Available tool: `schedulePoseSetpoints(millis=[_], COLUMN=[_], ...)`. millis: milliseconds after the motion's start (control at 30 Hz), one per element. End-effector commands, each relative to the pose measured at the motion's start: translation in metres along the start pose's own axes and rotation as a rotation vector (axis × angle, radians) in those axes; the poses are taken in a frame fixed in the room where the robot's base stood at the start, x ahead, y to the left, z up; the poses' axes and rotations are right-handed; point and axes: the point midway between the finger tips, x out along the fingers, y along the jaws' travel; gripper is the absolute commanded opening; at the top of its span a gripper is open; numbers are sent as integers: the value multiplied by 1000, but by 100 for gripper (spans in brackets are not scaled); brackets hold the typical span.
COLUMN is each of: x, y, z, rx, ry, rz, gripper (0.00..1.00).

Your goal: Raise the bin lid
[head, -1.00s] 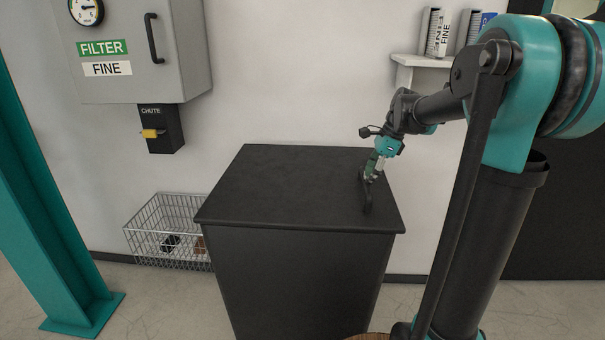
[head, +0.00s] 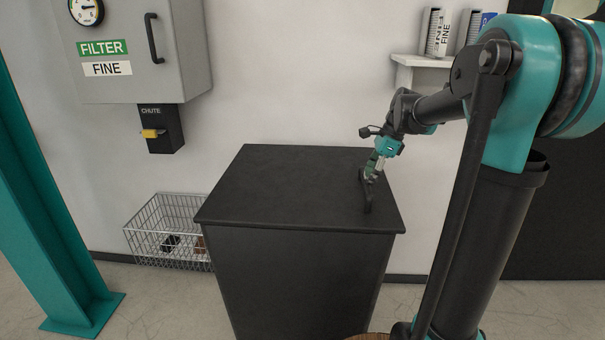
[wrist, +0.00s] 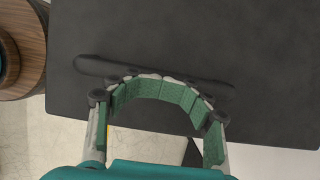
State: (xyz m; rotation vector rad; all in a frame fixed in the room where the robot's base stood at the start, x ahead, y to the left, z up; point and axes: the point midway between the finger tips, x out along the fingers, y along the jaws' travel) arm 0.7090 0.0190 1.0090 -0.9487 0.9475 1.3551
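The bin (head: 300,275) is a large black box, and its lid (head: 285,185) lies flat on top. A dark bar handle (head: 367,195) stands near the right edge of the lid. In the wrist view the handle (wrist: 95,64) runs across the dark lid (wrist: 250,45). My gripper (head: 372,172) is at the far part of the handle. In the wrist view the green-padded fingers of my gripper (wrist: 155,83) curl into an arch with their tips together. They overlap the handle's near side; whether they hold it is hard to tell.
A grey filter cabinet (head: 135,45) with a chute (head: 160,130) hangs on the wall at left. A wire basket (head: 165,232) stands on the floor left of the bin. A teal post (head: 45,220) stands far left.

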Motion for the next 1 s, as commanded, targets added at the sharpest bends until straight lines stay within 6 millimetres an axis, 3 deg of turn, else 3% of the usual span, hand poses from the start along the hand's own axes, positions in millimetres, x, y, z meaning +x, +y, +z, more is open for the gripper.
schedulePoseSetpoints(millis=[367,800,1000], x=[-4,-50,-61], y=[0,0,0], z=[0,0,0], rx=[1,1,2], ry=[-1,-1,-1], rz=[0,0,0], gripper=[41,41,41])
